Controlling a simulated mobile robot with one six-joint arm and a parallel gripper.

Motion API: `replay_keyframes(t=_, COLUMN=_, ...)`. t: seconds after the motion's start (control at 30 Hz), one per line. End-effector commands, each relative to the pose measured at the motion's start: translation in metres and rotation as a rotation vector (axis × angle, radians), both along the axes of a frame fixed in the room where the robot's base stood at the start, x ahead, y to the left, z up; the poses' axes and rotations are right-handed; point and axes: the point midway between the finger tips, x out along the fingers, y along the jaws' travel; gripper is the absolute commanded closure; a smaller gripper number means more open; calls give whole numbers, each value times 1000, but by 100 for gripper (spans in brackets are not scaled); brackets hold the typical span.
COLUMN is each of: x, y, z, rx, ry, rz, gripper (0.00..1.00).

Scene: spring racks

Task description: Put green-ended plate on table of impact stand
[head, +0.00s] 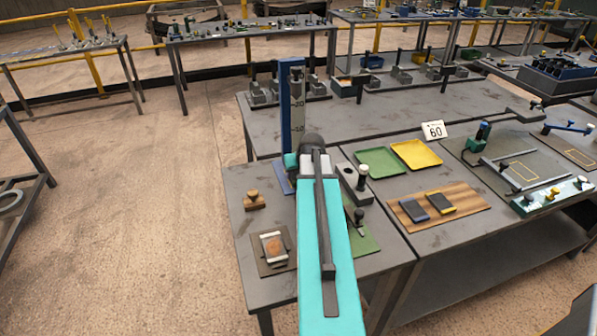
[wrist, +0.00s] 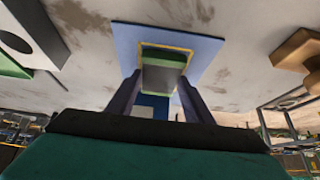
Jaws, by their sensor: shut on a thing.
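The green-ended plate (wrist: 163,77) is between my gripper's fingers (wrist: 161,92) in the wrist view, with its green end facing away from the wrist. My gripper is shut on it. Beyond the plate is the light blue table of the impact stand (wrist: 206,50), with a yellow outline around the plate. I cannot tell whether the plate touches the table. In the head view the impact stand (head: 285,115) has an upright blue column and a white scale. My arm hides the plate, most of the gripper and much of the stand's base.
A wooden knobbed block (head: 254,201) stands left of the stand, and a grey block with a knob (head: 353,182) stands right. Green (head: 381,163) and yellow (head: 416,154) trays lie farther right.

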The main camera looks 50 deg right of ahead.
Motion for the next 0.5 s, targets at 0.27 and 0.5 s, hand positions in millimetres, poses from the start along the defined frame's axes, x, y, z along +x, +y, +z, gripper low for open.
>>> replay_keyframes(t=0.27, x=1, y=0, z=0, rx=-1, ry=-3, rz=0, gripper=100)
replay_keyframes(t=0.5, x=0, y=0, z=-3, rx=0, ry=0, rz=0, gripper=35)
